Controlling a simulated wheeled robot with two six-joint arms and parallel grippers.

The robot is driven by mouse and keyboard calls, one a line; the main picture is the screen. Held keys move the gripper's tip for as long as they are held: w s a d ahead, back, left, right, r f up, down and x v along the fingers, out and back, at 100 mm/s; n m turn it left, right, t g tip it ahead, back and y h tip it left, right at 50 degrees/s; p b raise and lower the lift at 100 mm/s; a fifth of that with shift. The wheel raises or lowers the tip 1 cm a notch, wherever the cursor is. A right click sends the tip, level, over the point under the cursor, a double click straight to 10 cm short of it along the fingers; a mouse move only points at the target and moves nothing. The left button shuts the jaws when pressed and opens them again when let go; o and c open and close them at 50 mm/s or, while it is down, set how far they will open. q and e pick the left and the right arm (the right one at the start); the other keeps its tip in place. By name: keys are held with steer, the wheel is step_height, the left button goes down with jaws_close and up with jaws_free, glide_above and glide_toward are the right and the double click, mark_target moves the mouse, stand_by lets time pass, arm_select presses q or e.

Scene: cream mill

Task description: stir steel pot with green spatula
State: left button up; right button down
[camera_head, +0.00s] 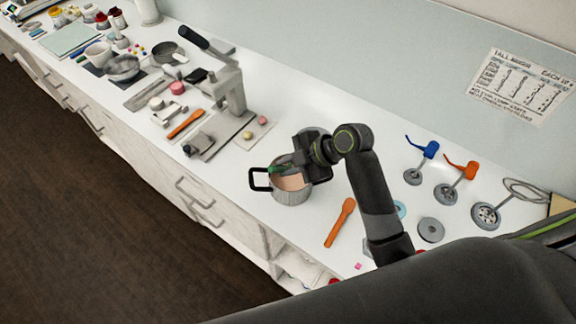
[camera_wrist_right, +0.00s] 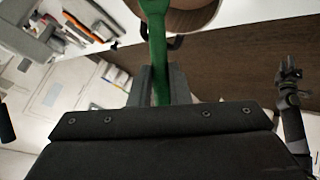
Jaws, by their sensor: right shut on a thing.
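The steel pot (camera_head: 291,194) stands on the white counter, with a dark loop handle on its left and pinkish-cream contents. My right gripper (camera_head: 298,164) is above the pot's far rim. It is shut on the green spatula (camera_head: 279,169), whose lower part reaches into the pot. The right wrist view shows the spatula (camera_wrist_right: 158,50) between the two fingers (camera_wrist_right: 161,84), with its far end over the pot (camera_wrist_right: 190,20) at the top edge. The spatula's tip is hard to make out. A dark arm end, apparently my left gripper (camera_wrist_right: 289,82), shows at the right there; its jaws are unclear.
An orange spatula (camera_head: 340,222) lies right of the pot. A grey press-like device (camera_head: 230,88) stands behind left. Blue-handled (camera_head: 422,150) and orange-handled (camera_head: 462,169) tools and a grey disc (camera_head: 431,229) lie to the right. Some counter left of the pot is clear.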

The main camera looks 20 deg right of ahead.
arm_select(q)
steer(key=shift+r, duration=0.1)
arm_select(e)
steer(key=shift+r, duration=2.7)
